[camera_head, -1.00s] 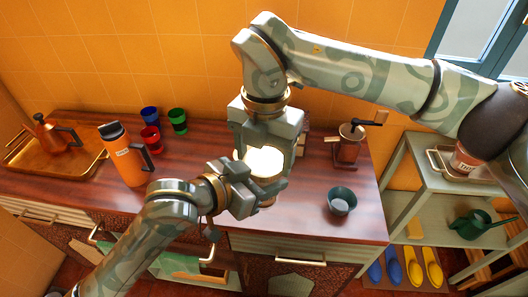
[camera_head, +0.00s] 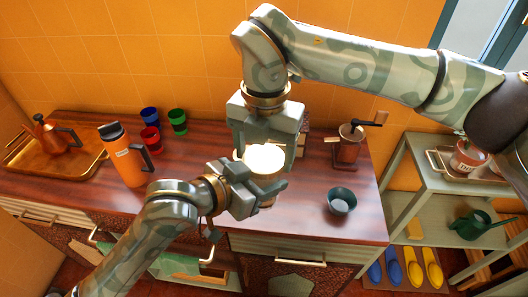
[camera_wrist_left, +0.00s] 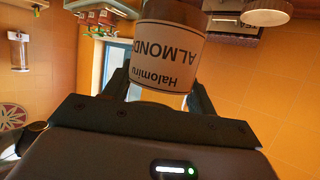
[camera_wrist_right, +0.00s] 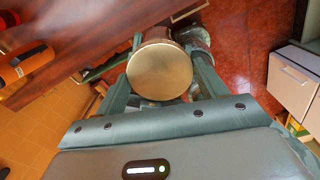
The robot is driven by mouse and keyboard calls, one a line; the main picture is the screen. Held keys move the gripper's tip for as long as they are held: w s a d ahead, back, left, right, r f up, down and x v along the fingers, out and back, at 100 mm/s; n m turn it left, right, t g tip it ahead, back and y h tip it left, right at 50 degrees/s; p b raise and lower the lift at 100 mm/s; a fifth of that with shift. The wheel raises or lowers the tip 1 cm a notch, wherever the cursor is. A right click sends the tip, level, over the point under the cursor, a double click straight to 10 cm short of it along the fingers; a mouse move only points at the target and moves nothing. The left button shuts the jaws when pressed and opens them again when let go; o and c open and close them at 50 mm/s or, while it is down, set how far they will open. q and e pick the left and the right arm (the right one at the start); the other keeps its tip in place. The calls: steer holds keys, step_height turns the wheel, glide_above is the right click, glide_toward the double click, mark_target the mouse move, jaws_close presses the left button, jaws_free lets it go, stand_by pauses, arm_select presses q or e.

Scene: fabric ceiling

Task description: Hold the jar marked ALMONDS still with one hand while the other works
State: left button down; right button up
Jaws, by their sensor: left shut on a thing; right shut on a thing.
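The jar marked ALMONDS (camera_wrist_left: 172,50) shows in the left wrist view, with its label upside down in that picture. My left gripper (camera_wrist_left: 160,92) is shut around its body. In the head view the left gripper (camera_head: 262,188) comes from the lower left and hides most of the jar. A pale round lid (camera_head: 264,158) shows above it. My right gripper (camera_head: 268,150) comes down from above and is shut on the lid. In the right wrist view the lid (camera_wrist_right: 160,71) lies between the right fingers (camera_wrist_right: 160,80). Whether the lid still touches the jar is hidden.
An orange flask (camera_head: 127,160) and several coloured cups (camera_head: 150,140) stand left on the counter, beyond them a copper tray (camera_head: 75,163) with a can. A dark bowl (camera_head: 341,201) and a grinder (camera_head: 349,143) stand right.

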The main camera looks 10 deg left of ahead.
mark_target(265, 157)
steer(key=shift+r, duration=0.65)
arm_select(q)
steer(key=shift+r, duration=0.1)
arm_select(e)
steer(key=shift+r, duration=2)
